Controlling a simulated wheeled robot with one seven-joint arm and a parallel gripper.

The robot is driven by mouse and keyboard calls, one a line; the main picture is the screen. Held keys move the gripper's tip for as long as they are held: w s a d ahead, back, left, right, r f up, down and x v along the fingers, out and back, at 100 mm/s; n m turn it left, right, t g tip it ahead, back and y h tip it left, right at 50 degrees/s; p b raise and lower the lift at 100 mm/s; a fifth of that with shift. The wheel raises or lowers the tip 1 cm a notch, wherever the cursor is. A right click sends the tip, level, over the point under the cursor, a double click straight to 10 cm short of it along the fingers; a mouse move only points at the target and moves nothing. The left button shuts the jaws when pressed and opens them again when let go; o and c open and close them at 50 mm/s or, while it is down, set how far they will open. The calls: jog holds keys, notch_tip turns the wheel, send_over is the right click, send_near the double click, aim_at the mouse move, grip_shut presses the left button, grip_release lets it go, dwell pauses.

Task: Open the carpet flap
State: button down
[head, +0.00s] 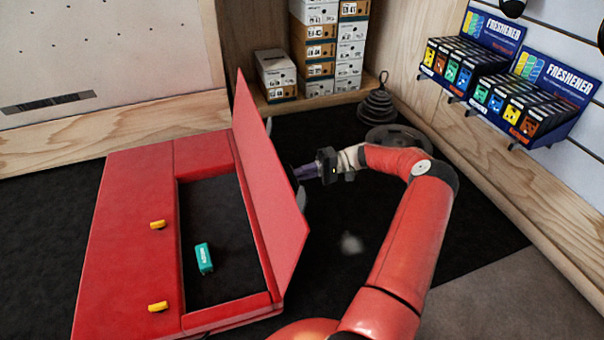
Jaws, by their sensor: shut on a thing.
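The red carpet flap (265,185) stands up steeply, leaning a little to the right, along the right side of the opening in a red pad (127,230). The opening's dark inside (217,250) is uncovered, and a small teal item (204,258) lies in it. My gripper (296,172) is at the right, outer face of the flap, about midway along it. It is shut on the flap's outer side; its fingertips are partly hidden, so the exact grip point is unclear.
Two yellow tabs (157,225) sit on the pad's left part. Stacked shoe boxes (330,45) and dark round weights (378,105) stand at the back. A freshener display (510,75) hangs on the right wall. Dark floor right of the flap is mostly clear.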

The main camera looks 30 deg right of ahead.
jog(key=shift+s+a+f, duration=0.1)
jog(key=shift+f, duration=0.3)
jog(key=c, duration=1.7)
grip_release()
jog(key=shift+c, duration=0.2)
jog(key=shift+o, duration=1.3)
jog(key=shift+r, duration=0.1)
